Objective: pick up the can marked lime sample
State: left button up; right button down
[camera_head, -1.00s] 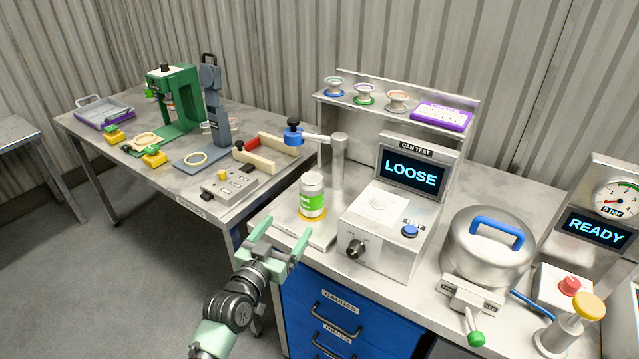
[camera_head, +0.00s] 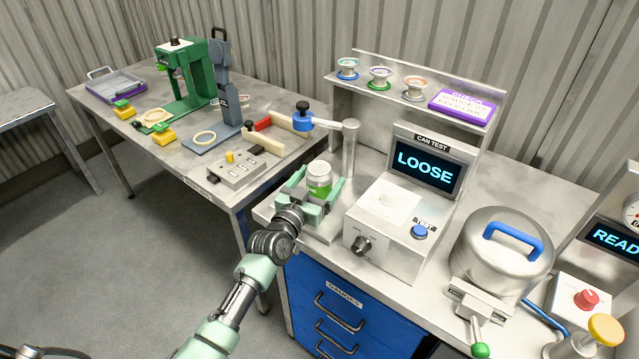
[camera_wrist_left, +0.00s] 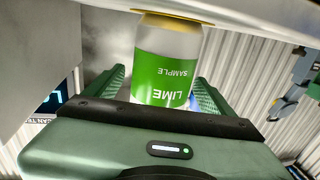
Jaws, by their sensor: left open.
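The can marked lime sample (camera_head: 319,179) is silver-white with a green label and stands upright on the can tester's plate. In the left wrist view the can (camera_wrist_left: 166,62) appears upside down, with "LIME SAMPLE" readable on its label. My left gripper (camera_head: 311,192) is open, with its fingers on either side of the can. In the left wrist view the green fingers of the left gripper (camera_wrist_left: 160,92) flank the can, and I cannot tell whether either touches it. The can's lower part is hidden by the gripper in the head view.
The can tester's screen (camera_head: 428,166) reads "LOOSE". A post (camera_head: 350,150) with a blue-clamped arm stands just behind the can. The tester box (camera_head: 392,232) is close on the right. A steel pot (camera_head: 502,250) stands farther right. A shelf with reels (camera_head: 380,78) is behind.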

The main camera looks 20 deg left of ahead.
pick_arm(q)
jog(key=c, duration=1.8)
jog(key=shift+r, duration=0.1)
grip_shut()
jog(key=shift+r, duration=0.1)
